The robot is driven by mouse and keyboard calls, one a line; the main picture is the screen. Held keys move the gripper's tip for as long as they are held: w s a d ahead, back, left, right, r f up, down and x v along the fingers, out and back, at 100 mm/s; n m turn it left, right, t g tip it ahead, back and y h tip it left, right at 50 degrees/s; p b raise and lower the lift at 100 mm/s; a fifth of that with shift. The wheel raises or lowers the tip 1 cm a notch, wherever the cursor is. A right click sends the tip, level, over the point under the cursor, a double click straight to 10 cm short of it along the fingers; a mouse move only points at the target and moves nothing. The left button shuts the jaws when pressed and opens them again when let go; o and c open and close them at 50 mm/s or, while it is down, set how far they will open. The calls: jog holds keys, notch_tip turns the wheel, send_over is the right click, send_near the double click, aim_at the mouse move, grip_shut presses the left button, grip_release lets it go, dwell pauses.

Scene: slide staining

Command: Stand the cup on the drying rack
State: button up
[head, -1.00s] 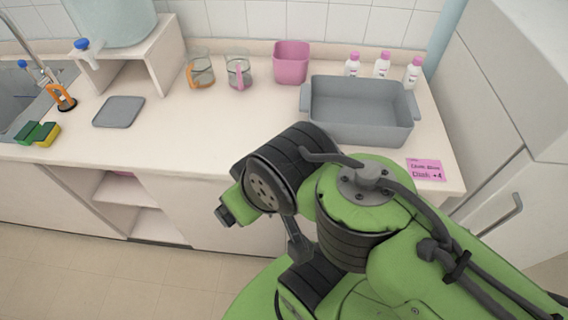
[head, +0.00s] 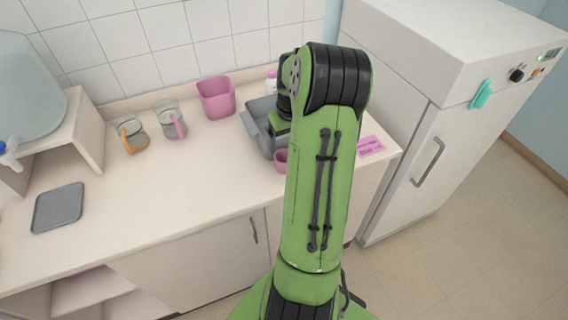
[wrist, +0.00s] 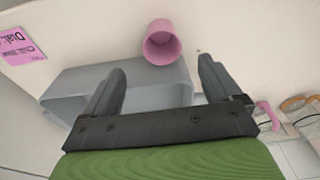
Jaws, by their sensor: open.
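A small pink cup (head: 281,162) stands on the counter in front of the grey basin, partly hidden behind my arm in the head view. In the wrist view, the pink cup (wrist: 162,42) shows its round opening and lies just beyond the fingertips, roughly centred between them. My gripper (wrist: 158,74) is open and empty, its two dark fingers apart on either side of the cup's line. In the head view my arm hides most of the gripper.
The grey basin (head: 252,122) is close behind the cup. A square pink container (head: 216,99), two glass mugs (head: 131,133) (head: 170,121) and a flat grey mat (head: 58,207) are on the counter. A pink note (head: 370,146) lies at right, beside a white cabinet (head: 420,120). The middle counter is clear.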

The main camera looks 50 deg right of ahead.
aim_at(283, 159)
jog(key=f, duration=0.3)
jog(key=w+f, duration=0.1)
jog(key=f, duration=0.6)
jog(key=shift+w+d+f+b, duration=0.3)
jog(key=shift+w+f, duration=0.05)
jog(key=shift+r, duration=0.1)
jog(key=c, duration=1.2)
notch_tip(283, 159, up, 18)
jog(key=shift+p, duration=1.05)
